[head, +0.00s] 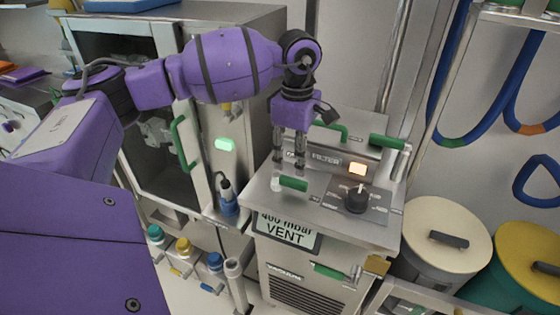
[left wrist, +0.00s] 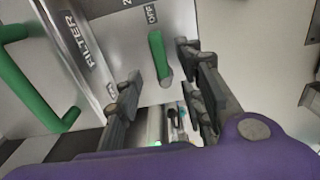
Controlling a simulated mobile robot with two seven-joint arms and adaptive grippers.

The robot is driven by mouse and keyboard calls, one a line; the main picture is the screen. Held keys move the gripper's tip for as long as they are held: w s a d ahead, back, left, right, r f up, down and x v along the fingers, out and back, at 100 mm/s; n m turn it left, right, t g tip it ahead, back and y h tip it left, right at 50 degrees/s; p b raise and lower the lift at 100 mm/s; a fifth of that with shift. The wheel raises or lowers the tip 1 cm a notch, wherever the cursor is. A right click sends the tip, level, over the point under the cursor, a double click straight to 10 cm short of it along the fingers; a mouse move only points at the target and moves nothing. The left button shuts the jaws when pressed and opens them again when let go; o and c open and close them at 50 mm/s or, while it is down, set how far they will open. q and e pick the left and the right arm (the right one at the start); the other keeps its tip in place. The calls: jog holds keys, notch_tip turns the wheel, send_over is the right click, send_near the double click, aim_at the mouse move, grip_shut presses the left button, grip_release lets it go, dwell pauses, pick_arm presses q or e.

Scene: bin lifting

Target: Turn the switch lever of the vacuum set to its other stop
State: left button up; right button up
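The vacuum set (head: 322,219) is a steel cabinet with controls on top. A short green switch lever (head: 293,184) sticks out near the left front of its top. The lever also shows in the left wrist view (left wrist: 159,58), beside a small dark label. My left gripper (head: 288,167) points down at the lever. In the left wrist view its two fingers (left wrist: 163,100) are apart, with the lever lying between their lines. I see no clear contact, and how far down the fingertips reach is hard to tell. My right gripper is not in view.
Another green handle (head: 386,141) stands behind. A glass-fronted cabinet (head: 150,120) is left; lidded bins (head: 438,236) are right. A VENT sign (head: 287,230) hangs at the front.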

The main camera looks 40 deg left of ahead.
pick_arm(q)
notch_tip(320, 180, up, 5)
jog(key=shift+r, duration=0.1)
dwell(0.6)
